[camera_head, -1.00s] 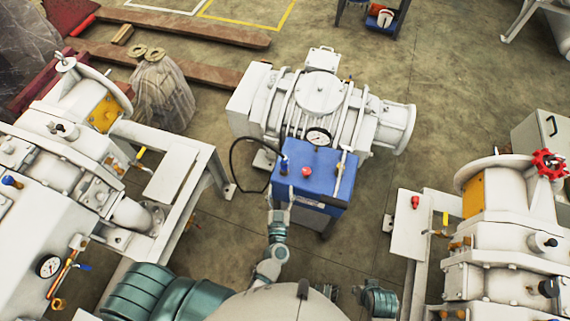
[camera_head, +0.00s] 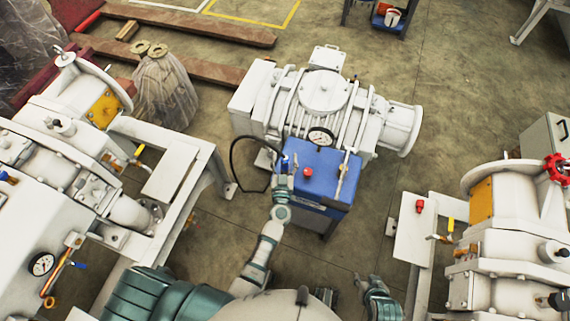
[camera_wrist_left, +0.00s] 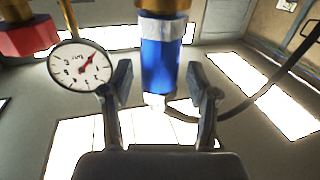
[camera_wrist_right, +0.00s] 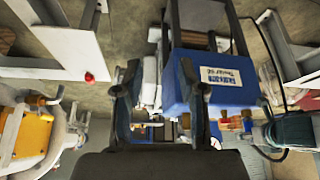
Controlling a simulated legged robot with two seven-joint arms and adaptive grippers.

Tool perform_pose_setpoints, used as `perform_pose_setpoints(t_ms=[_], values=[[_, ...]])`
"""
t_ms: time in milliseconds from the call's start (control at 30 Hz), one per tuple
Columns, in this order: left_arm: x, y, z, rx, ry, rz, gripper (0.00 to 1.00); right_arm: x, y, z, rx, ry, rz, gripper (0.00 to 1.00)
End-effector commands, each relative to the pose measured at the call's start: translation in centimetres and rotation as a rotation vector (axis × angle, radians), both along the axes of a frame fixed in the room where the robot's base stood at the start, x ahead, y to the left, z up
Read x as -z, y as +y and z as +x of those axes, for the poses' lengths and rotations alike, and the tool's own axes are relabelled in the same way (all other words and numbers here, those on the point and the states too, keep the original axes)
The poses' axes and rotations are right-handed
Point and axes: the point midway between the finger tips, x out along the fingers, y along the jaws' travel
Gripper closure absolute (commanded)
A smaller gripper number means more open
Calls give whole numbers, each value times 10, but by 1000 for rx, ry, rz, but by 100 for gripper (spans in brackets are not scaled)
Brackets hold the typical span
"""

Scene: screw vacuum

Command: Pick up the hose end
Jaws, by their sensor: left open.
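The black hose (camera_head: 236,160) loops from the left side of the blue cart to its top. In the left wrist view the hose (camera_wrist_left: 262,92) comes in from the right and meets the white lower tip of a blue hose end (camera_wrist_left: 160,55). My left gripper (camera_head: 284,168) is over the left part of the cart top. Its fingers (camera_wrist_left: 160,78) are apart, one on each side of the blue hose end, with visible gaps. My right gripper (camera_head: 374,284) is low at the bottom of the head view. Its fingers (camera_wrist_right: 160,75) are apart and empty.
The blue cart (camera_head: 320,190) has a red knob (camera_head: 308,172). A white pump (camera_head: 322,95) stands behind it. White machines on frames stand at the left (camera_head: 75,165) and right (camera_head: 505,220). A gauge (camera_wrist_left: 79,68) is close to my left finger. Floor is open right of the cart.

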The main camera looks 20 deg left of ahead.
Motion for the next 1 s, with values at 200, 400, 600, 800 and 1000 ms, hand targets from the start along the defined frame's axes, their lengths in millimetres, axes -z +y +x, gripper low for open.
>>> perform_pose_setpoints(t_ms=[200,400,600,800,1000], values=[[0,0,0,0,0,-1,63,0,0,0,0,2,-2,60],[0,1,0,1,0,-3,100,0,0,0,0,3,-2,60],[0,1,0,0,0,-1,100,0,0,0,0,3,-2,60],[-2,1,0,-1,0,-1,100,-1,0,-1,0,10,-3,60],[-11,0,0,0,-3,-2,100,1,-7,-24,8,115,-27,60]])
